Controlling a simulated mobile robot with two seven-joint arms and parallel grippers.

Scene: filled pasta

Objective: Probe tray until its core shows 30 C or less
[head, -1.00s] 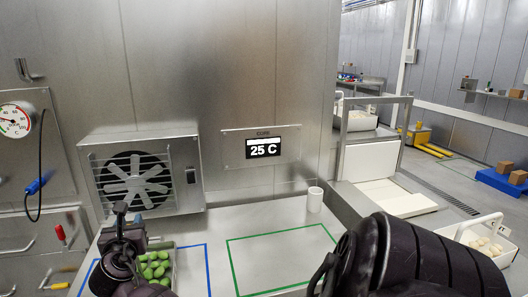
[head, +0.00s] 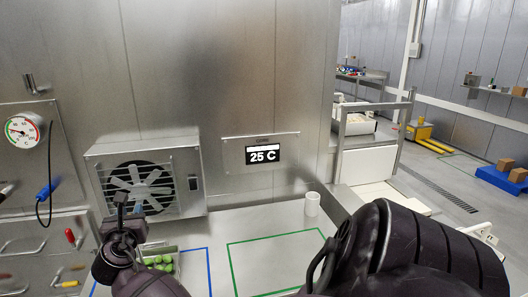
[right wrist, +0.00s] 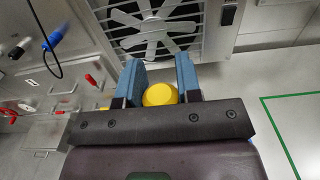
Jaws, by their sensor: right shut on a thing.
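A tray (head: 176,268) of green filled pasta (head: 158,261) sits on the bench inside a blue outline, partly hidden by my right arm. The core display (head: 263,154) on the wall reads 25 C. My right gripper (head: 134,226) is above and left of the pasta, in front of the fan. In the right wrist view, its blue fingers (right wrist: 159,82) are shut on a round yellow thing (right wrist: 160,95), seen end-on. It may be a probe handle; its far end is hidden. My left gripper is not in view.
A fan unit (head: 146,180) stands at the back of the bench. A white cup (head: 312,203) stands behind an empty green outline (head: 275,258). A dial gauge (head: 22,131) and a blue-handled probe (head: 47,190) on a cable are at left.

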